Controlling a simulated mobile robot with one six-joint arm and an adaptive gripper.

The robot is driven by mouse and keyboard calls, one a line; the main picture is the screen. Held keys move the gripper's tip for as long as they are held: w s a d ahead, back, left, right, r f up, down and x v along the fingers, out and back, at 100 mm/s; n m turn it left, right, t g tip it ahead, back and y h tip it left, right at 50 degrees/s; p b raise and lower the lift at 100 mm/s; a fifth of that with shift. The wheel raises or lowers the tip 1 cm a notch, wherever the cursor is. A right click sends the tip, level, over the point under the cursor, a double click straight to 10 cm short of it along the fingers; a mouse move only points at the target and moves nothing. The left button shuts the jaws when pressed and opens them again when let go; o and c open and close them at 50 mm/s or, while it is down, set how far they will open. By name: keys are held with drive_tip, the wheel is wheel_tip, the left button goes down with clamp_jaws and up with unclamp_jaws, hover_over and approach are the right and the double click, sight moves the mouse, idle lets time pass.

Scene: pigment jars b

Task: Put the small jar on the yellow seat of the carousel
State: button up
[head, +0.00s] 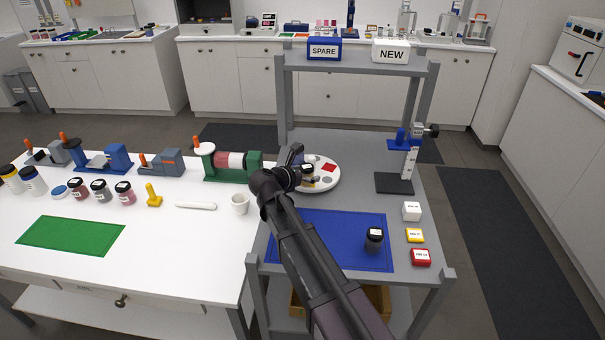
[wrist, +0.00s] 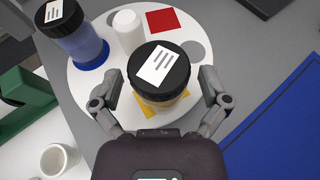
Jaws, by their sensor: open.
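A jar with a black lid and white label (wrist: 161,74) stands on the carousel, over a yellow seat (wrist: 184,106) that shows around its base. The white round carousel (wrist: 82,92) also shows in the head view (head: 326,184), partly hidden by my gripper (head: 303,176). Another dark-lidded jar (head: 374,238) stands on the blue mat (head: 340,255). Which jar is the small one is not clear.
The carousel also holds a blue jar (wrist: 74,36) and a white piece (wrist: 128,28); its red seat (wrist: 162,20) is bare. A white cup (wrist: 58,160) stands to the left. A blue-headed stand (head: 396,180) and small labelled boxes (head: 415,235) are to the right.

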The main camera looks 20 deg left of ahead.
drive_tip(key=p+v, duration=0.4)
drive_tip(key=v, duration=0.8)
idle(0.4)
drive_tip(key=shift+w+r, duration=0.1)
